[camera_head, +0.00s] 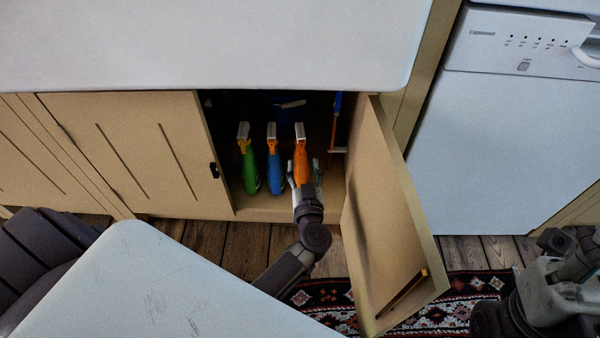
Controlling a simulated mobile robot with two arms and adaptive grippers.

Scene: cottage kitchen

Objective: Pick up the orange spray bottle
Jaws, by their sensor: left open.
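The orange spray bottle (301,158) stands upright in the open lower cabinet (262,212), at the right end of a row of spray bottles. Its lower part is partly hidden by my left gripper. My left gripper (304,174) is open at the cabinet opening, with its fingers around or just in front of the orange bottle's body; I cannot tell whether they touch it. My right gripper (562,243) is at the right edge of the view, away from the cabinet, and its fingers do not show clearly.
A blue spray bottle (273,165) stands close left of the orange one, and a green one (249,168) further left. The open cabinet door (385,220) juts out right of my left arm. A white counter (220,40) overhangs above. A white table corner (140,285) is near the front.

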